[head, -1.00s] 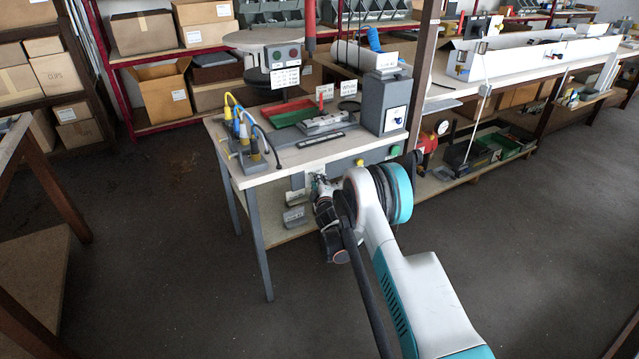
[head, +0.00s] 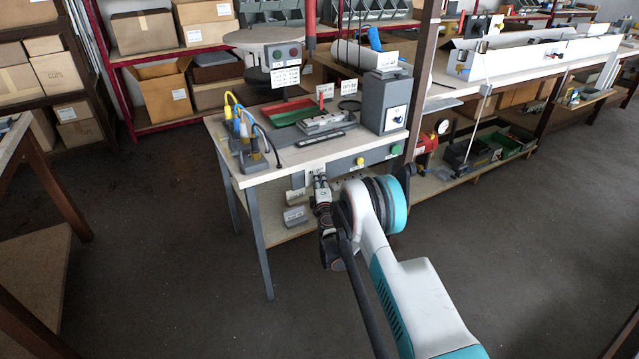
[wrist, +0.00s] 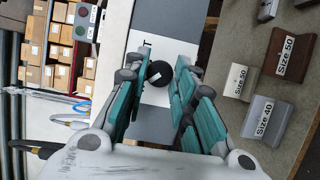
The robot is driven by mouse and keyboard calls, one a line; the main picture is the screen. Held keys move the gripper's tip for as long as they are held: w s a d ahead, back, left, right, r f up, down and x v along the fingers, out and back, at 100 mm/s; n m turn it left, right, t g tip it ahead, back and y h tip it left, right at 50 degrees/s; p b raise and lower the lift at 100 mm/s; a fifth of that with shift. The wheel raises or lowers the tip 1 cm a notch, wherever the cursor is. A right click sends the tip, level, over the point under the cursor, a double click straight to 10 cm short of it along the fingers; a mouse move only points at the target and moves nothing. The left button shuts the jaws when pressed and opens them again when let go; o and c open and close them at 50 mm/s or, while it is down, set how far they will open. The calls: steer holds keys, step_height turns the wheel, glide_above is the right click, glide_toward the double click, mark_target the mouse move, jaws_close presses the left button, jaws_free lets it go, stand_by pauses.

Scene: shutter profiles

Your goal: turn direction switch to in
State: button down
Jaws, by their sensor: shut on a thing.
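The direction switch is a dark round knob (wrist: 160,73) on a white and grey plate at the bench front. A small black mark shows on the plate beside it in the wrist view; I cannot read the setting. My gripper (wrist: 157,80) has its teal fingers on both sides of the knob and is shut on it. In the head view my gripper (head: 321,183) is at the front face of the bench, below the tabletop, and hides the knob.
A green button (head: 395,150) and a yellow button (head: 360,161) sit on the bench front to the right. Labelled size blocks (wrist: 290,55) stand on the lower shelf. The tabletop (head: 240,180) holds cables, a tray and a grey box. The floor at left is clear.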

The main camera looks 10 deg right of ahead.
steer(key=c, duration=2.4)
jaws_free()
steer(key=c, duration=1.3)
jaws_free()
steer(key=shift+c, duration=0.2)
steer(key=shift+s, duration=0.15)
steer(key=s, duration=0.7)
steer(key=shift+s+a, duration=0.15)
steer(key=shift+a, duration=0.15)
